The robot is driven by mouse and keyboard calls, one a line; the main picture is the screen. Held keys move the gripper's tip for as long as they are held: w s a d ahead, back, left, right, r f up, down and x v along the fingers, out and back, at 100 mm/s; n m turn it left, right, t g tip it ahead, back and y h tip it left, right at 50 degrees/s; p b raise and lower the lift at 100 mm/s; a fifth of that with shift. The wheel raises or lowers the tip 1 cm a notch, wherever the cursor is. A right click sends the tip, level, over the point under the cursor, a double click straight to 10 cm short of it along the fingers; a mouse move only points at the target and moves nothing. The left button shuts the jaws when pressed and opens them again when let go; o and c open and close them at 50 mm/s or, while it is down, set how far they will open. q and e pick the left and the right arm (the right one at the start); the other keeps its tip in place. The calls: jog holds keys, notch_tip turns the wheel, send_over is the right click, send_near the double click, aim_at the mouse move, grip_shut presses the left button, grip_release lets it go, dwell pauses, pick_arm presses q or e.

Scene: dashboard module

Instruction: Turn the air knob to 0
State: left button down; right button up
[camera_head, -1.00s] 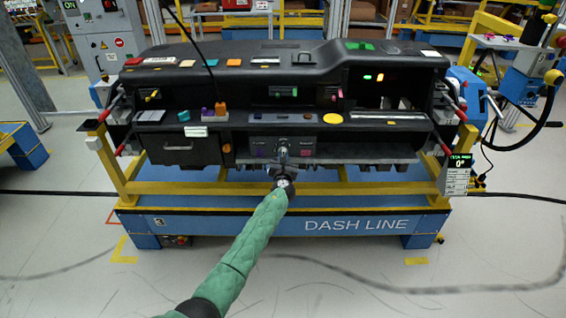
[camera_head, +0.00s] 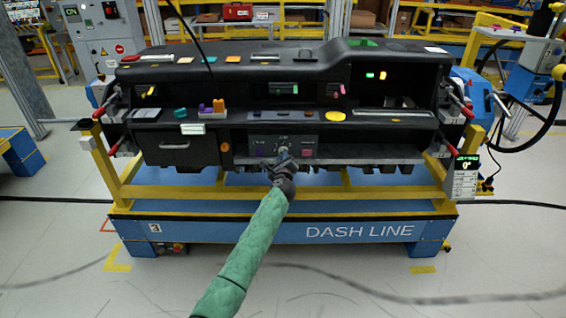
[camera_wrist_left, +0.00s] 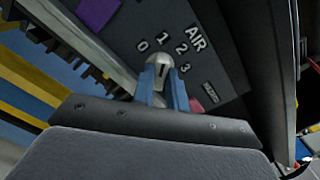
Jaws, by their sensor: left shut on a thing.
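The air knob (camera_wrist_left: 159,63) is a small grey knob on a dark panel marked AIR, with the numbers 0, 1, 2 and 3 around it. The 0 (camera_wrist_left: 142,45) is at the upper left of the knob in the left wrist view. A pale line on the knob points roughly up, near the 1; its exact setting is hard to tell. My left gripper (camera_wrist_left: 161,88) has its blue fingers shut on the knob from both sides. My right gripper is not in view.
The dashboard module (camera_head: 380,60) rests on a yellow and blue stand (camera_head: 230,227). A purple square (camera_wrist_left: 98,14) and a pink one (camera_wrist_left: 195,106) flank the knob. The floor in front is clear.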

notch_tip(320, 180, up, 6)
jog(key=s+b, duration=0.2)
pick_arm(q)
jog(key=shift+f+n+b, duration=0.15)
jog(key=shift+n+b, duration=2.5)
jog(key=shift+n, duration=2.65)
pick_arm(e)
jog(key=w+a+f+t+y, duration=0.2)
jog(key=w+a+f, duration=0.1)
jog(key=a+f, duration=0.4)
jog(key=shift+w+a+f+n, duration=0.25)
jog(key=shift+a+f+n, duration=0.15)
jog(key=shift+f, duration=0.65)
pick_arm(q)
jog(key=c, duration=1.4)
grip_release()
jog(key=shift+s, duration=0.1)
jog(key=s, duration=0.7)
jog(key=shift+s+b, duration=0.3)
jog(key=shift+b, duration=0.05)
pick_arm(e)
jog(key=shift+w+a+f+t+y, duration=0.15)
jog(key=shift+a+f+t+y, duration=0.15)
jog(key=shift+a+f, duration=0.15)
